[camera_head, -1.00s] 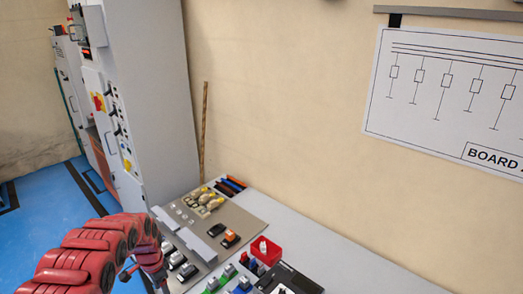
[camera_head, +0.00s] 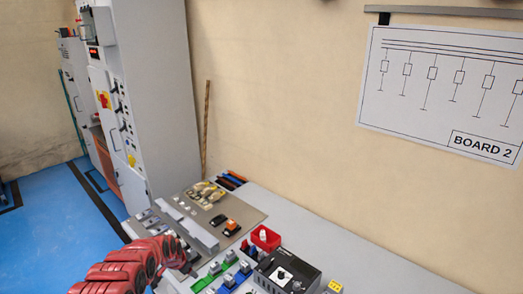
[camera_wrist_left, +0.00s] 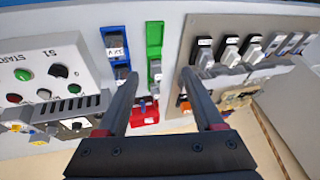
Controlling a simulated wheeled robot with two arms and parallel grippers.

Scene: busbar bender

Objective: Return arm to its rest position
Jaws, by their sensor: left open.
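My left arm (camera_head: 130,267) is red and comes in at the bottom left of the head view, over the near left edge of the workbench. Its gripper is hard to make out there. In the left wrist view my left gripper (camera_wrist_left: 158,77) has two grey fingers spread apart with nothing between them. It is above the bench, near a green module (camera_wrist_left: 155,48) and a blue module (camera_wrist_left: 116,50). My right gripper is not in view.
The grey workbench (camera_head: 345,262) holds a mounting plate with switches (camera_head: 190,213), a red bin (camera_head: 265,238) and a black box (camera_head: 285,272). A tall grey cabinet (camera_head: 155,100) stands at the left. Blue floor (camera_head: 60,225) is clear there. The wall diagram reads BOARD 2 (camera_head: 440,90).

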